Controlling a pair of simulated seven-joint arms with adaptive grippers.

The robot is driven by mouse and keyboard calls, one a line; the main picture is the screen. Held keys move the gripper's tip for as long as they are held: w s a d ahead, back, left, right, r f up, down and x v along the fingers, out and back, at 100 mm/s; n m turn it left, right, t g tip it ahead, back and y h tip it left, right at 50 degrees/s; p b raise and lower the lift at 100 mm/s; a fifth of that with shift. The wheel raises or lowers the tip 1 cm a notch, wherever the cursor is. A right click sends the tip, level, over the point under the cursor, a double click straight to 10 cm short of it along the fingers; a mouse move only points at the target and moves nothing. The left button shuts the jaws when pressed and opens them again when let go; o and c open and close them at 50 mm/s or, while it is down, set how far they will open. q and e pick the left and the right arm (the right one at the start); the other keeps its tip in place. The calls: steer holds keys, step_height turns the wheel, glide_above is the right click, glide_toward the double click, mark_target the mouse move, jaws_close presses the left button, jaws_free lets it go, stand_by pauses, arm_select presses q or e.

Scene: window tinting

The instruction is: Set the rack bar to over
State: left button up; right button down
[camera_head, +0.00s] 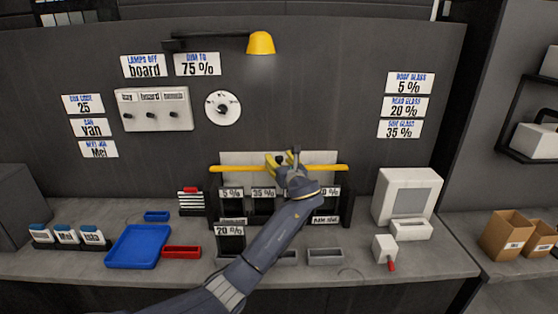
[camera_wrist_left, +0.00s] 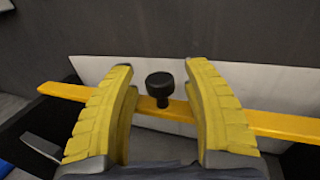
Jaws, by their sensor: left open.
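The yellow rack bar (camera_head: 235,169) runs level across the top of the rack (camera_head: 210,208), in front of a white back panel. In the left wrist view the bar (camera_wrist_left: 285,124) crosses the picture, and a black knob (camera_wrist_left: 160,84) stands on its middle. My left gripper (camera_head: 286,160) is at the middle of the bar. In the left wrist view its yellow fingers (camera_wrist_left: 162,100) are open, one on each side of the knob, with gaps on both sides. In the head view the gripper and arm hide part of the bar and rack. My right gripper is not in view.
The rack's slots carry labels such as 5 %, 35 % and 20 %. A blue tray (camera_head: 137,247) and a red tray (camera_head: 182,252) lie to the left. A white machine (camera_head: 407,192) stands to the right. A yellow lamp (camera_head: 260,43) hangs above.

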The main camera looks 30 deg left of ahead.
arm_select(q)
steer(key=shift+o, duration=0.3)
jaws_close()
stand_by(0.4)
